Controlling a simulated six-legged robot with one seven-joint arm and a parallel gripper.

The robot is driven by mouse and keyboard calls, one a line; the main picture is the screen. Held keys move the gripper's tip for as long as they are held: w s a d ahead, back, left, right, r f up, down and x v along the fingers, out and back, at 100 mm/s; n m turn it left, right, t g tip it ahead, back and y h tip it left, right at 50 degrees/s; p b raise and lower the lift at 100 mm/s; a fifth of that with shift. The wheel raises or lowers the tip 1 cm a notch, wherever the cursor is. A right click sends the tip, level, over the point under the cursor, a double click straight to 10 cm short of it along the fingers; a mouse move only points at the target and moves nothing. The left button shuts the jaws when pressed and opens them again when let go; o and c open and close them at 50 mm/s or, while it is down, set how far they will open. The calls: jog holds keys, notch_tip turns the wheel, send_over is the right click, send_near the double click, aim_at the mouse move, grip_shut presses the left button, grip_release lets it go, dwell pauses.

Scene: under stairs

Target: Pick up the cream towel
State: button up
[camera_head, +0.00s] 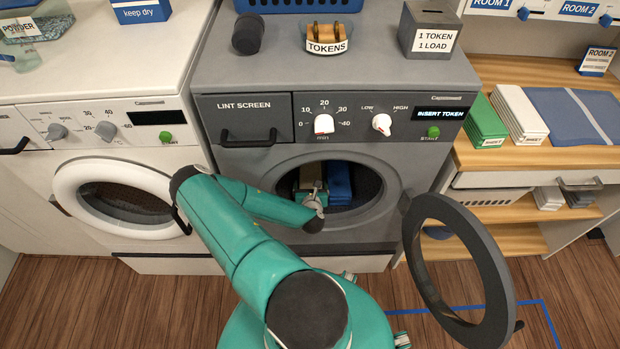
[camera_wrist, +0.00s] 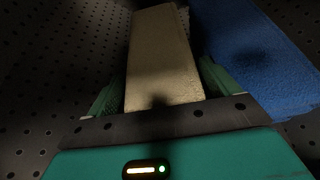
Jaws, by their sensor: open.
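The cream towel (camera_wrist: 162,60) lies inside the perforated drum of the grey dryer (camera_head: 345,182). In the wrist view it stretches away from my gripper (camera_wrist: 160,88), with one green finger on each side of it. My gripper is open around the towel, and I cannot tell whether either finger touches it. In the head view my arm reaches into the dryer opening, and only a dim cream patch of the towel (camera_head: 311,171) shows there.
A blue towel (camera_wrist: 250,55) lies right beside the cream one, close to the right finger. The dryer's round door (camera_head: 411,262) stands open to the right. A white washer (camera_head: 100,120) is on the left. A shelf unit with folded towels (camera_head: 519,113) is on the right.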

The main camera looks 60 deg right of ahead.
jog(key=shift+w+d+f, duration=0.1)
jog(key=shift+d, duration=0.1)
jog(key=c, duration=0.9)
jog(key=shift+r, duration=0.55)
jog(key=s+r, duration=0.1)
jog(key=r, duration=0.1)
jog(key=s+a+r, duration=0.1)
jog(key=s+r, duration=0.2)
jog(key=r, duration=0.2)
jog(key=shift+s+a+r, duration=0.1)
jog(key=shift+s+a, duration=0.05)
jog(key=shift+a, duration=0.05)
jog(key=shift+s+a+r, duration=0.5)
jog(key=shift+s+r, duration=0.3)
jog(key=shift+s, duration=0.7)
jog(key=shift+s+a+r, duration=0.5)
jog(key=shift+s+r, duration=0.25)
jog(key=shift+s, duration=0.75)
jog(key=shift+s+a+r, duration=0.5)
jog(key=shift+s+r, duration=0.3)
jog(key=shift+s, duration=0.7)
